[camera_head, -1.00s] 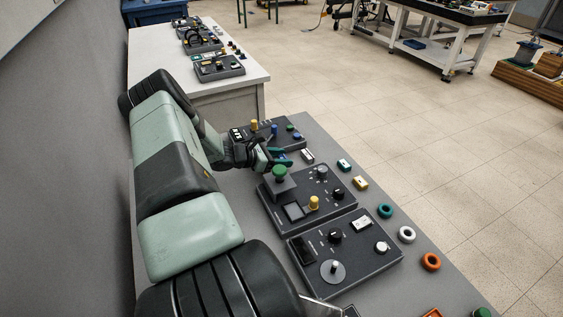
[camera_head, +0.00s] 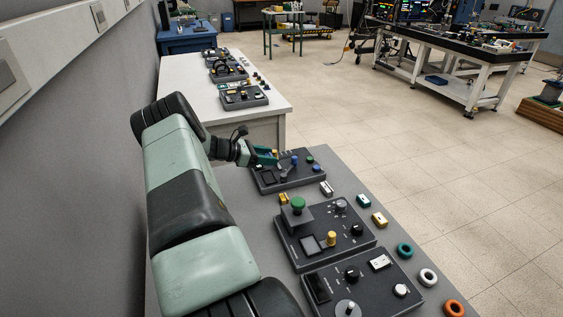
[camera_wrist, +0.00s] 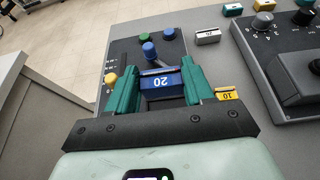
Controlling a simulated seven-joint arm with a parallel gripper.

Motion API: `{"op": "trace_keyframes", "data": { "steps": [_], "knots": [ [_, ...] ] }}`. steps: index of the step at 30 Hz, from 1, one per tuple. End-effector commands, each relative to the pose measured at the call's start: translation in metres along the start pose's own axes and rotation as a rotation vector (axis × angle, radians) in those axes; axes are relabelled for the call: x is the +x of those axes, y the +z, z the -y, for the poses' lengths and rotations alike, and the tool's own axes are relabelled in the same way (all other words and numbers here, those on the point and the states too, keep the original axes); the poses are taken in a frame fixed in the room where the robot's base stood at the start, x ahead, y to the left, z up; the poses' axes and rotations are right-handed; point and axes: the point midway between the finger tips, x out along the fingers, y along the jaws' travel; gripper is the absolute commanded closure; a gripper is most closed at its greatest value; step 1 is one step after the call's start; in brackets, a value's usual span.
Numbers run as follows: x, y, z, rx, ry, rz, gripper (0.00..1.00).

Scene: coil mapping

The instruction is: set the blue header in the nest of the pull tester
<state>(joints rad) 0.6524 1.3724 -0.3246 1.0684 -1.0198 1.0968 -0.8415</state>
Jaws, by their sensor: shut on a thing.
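The blue header (camera_wrist: 160,84), marked 20, is between the two green fingers of my gripper (camera_wrist: 158,92) in the wrist view. My gripper is shut on it. In the head view my gripper (camera_head: 264,157) hangs over the left part of the farthest dark panel on the near table, and the header cannot be made out there. This panel (camera_wrist: 132,58), which I take for the pull tester, has a lever with a blue knob (camera_wrist: 149,49). A dark square recess (camera_head: 268,177) shows on it below the gripper. In the wrist view the fingers and header cover much of that area.
A yellow header marked 10 (camera_wrist: 229,94) lies by my right finger. A white header (camera_head: 327,188), a teal one (camera_head: 363,201) and a yellow one (camera_head: 379,219) lie along the table. A second panel with a green knob (camera_head: 298,204) stands nearer. Coloured rings lie at the right edge.

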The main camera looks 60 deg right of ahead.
Motion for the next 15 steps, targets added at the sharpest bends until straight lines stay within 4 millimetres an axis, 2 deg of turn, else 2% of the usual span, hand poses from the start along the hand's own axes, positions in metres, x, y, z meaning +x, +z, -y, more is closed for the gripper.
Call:
{"op": "trace_keyframes", "data": {
  "steps": [5,15],
  "knots": [
    [-0.001,-0.008,-0.003,-0.003,-0.003,-0.003,0.77],
    [0.011,-0.036,-0.003,-0.003,-0.002,-0.003,0.77]
  ]
}}
